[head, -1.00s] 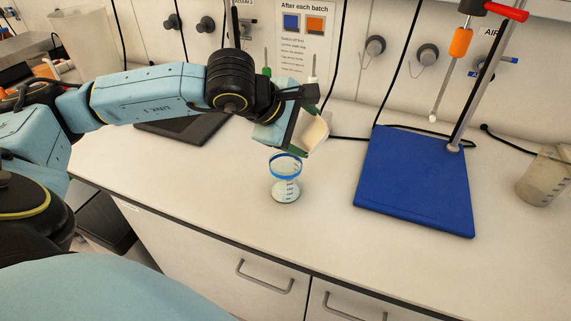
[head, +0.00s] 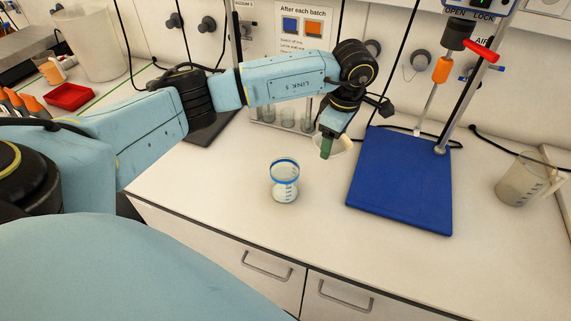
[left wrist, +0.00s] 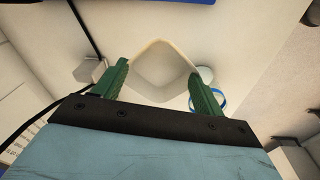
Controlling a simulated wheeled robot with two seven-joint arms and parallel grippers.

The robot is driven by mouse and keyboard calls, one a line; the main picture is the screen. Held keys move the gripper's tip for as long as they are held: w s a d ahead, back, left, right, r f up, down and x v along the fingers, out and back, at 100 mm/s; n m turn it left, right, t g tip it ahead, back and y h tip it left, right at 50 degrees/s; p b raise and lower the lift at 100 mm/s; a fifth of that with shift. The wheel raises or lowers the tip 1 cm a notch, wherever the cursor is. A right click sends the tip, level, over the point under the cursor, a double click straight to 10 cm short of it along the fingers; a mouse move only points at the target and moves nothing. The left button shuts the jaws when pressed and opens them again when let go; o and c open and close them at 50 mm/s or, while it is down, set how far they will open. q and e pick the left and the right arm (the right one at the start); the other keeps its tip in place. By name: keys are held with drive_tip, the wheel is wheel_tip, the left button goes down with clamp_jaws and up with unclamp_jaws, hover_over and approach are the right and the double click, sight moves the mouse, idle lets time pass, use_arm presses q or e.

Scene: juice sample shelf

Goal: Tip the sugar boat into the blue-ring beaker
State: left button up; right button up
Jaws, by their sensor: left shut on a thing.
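The blue-ring beaker (head: 285,183) stands upright on the white bench, clear with scale marks and a blue band at its rim. Something pale shows low in it, hard to identify. My left gripper (head: 328,145) is to the right of and behind the beaker, apart from it. Its green fingers are shut on the cream sugar boat (head: 343,146), partly hidden by the gripper. In the left wrist view the boat (left wrist: 160,66) sits between the fingers, with no clear sugar visible. The blue ring (left wrist: 222,101) shows partly behind one finger. My right gripper is out of view.
A large beaker (head: 524,180) stands far right. Glassware (head: 287,117) stands behind the arm. A red tray (head: 68,96) is at left. The bench front is clear.

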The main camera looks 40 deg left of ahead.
use_arm(q)
drive_tip(key=shift+w+f+g, duration=0.15)
drive_tip(key=shift+w+g, duration=0.15)
drive_tip(key=shift+g, duration=0.1)
drive_tip(key=shift+w+d, duration=0.1)
drive_tip(key=shift+w+d+r+b, duration=0.3)
drive_tip(key=shift+w+d+r, duration=0.15)
drive_tip(key=shift+w+r, duration=0.4)
drive_tip(key=shift+w+d+r+b, duration=0.25)
drive_tip(key=shift+w+d+r, duration=0.15)
drive_tip(key=shift+w+r, duration=0.35)
drive_tip(key=shift+f, duration=0.1)
